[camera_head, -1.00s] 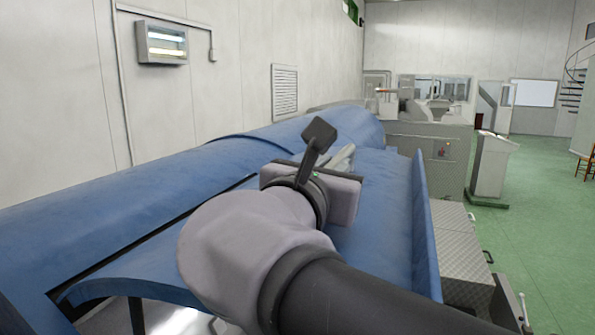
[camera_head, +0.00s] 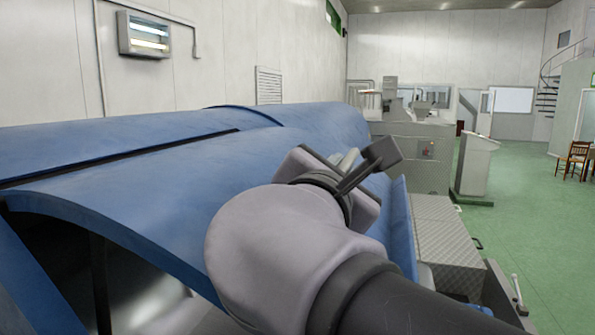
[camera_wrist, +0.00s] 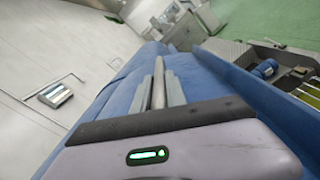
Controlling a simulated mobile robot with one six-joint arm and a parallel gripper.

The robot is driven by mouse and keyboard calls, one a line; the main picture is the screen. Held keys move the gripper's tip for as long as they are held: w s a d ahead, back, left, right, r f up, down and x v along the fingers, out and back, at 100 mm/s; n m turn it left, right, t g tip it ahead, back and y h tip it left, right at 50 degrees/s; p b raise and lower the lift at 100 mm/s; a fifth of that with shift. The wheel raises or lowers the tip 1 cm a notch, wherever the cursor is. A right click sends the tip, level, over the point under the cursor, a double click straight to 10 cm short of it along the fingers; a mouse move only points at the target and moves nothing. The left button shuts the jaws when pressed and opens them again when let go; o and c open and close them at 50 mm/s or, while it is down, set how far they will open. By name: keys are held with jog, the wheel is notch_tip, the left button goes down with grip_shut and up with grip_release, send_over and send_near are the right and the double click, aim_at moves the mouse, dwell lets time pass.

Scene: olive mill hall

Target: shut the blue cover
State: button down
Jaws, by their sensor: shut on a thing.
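The blue cover (camera_head: 150,205) is a long curved panel on a blue machine casing in the head view. Its near end forms an arch, with a dark and shiny metal interior open to view below it. My gripper (camera_head: 347,160) is over the right part of the cover, with my wrist hiding much of the jaws and the surface beneath. In the wrist view, my gripper's two fingers (camera_wrist: 160,85) are closed on a pale rounded bar (camera_wrist: 158,82), which lies along the blue surface. It appears to be the cover's handle; its mounts are hidden.
A blue upright edge (camera_head: 400,218) runs along the machine's right side. Beyond it are metal tread-plate boxes (camera_head: 446,240) and a grey console (camera_head: 476,165). A white wall (camera_head: 230,45) stands behind the machine at left.

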jog(key=c, duration=1.4)
grip_release()
jog(key=shift+o, duration=0.2)
